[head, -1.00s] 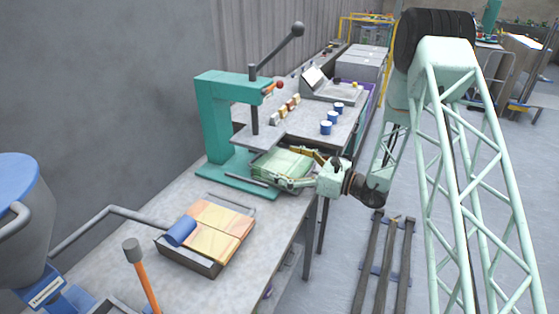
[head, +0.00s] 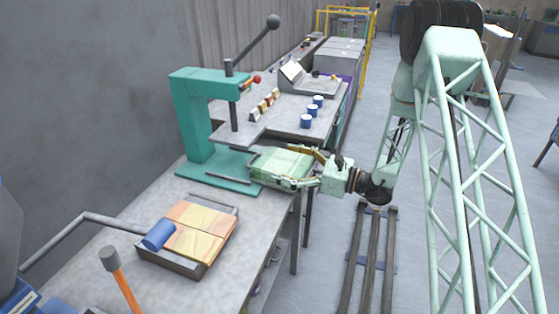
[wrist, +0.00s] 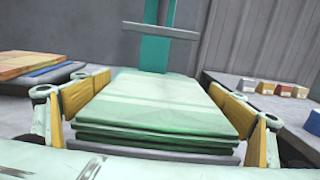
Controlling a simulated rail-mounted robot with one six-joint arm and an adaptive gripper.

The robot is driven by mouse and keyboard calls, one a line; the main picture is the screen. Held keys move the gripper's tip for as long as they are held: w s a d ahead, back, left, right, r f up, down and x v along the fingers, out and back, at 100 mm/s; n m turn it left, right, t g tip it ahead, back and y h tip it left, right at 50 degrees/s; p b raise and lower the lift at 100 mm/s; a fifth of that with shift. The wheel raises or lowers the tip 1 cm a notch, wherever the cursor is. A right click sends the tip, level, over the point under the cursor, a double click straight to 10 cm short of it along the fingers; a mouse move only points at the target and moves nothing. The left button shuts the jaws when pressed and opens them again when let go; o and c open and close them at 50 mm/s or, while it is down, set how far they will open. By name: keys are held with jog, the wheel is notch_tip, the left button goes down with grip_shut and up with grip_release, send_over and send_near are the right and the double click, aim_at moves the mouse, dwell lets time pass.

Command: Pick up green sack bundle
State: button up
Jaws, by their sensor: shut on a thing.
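The green sack bundle (head: 283,163) is a flat stack of pale green layers beside the teal press on the workbench. In the wrist view the bundle (wrist: 160,105) fills the middle, its layered near edge facing me. My gripper (head: 308,170) reaches in from the right and is shut on the bundle. In the wrist view its tan finger pads (wrist: 170,110) press against the bundle's left and right sides. A grey surface shows just under the bundle; I cannot tell whether they touch.
The teal press (head: 197,125) with its long lever stands behind the bundle. A tray (head: 172,262) of orange-tan bundles with a blue roller lies nearer on the bench. Blue cups (head: 306,121) and small blocks (head: 263,106) stand on the raised grey plate.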

aim_at(310, 169)
jog(key=shift+s+d, duration=0.15)
jog(key=shift+d, duration=0.2)
jog(key=shift+c, duration=0.2)
jog(key=o, duration=0.9)
jog(key=shift+d, duration=0.15)
jog(key=shift+v, duration=5.9)
jog(key=shift+s, duration=0.1)
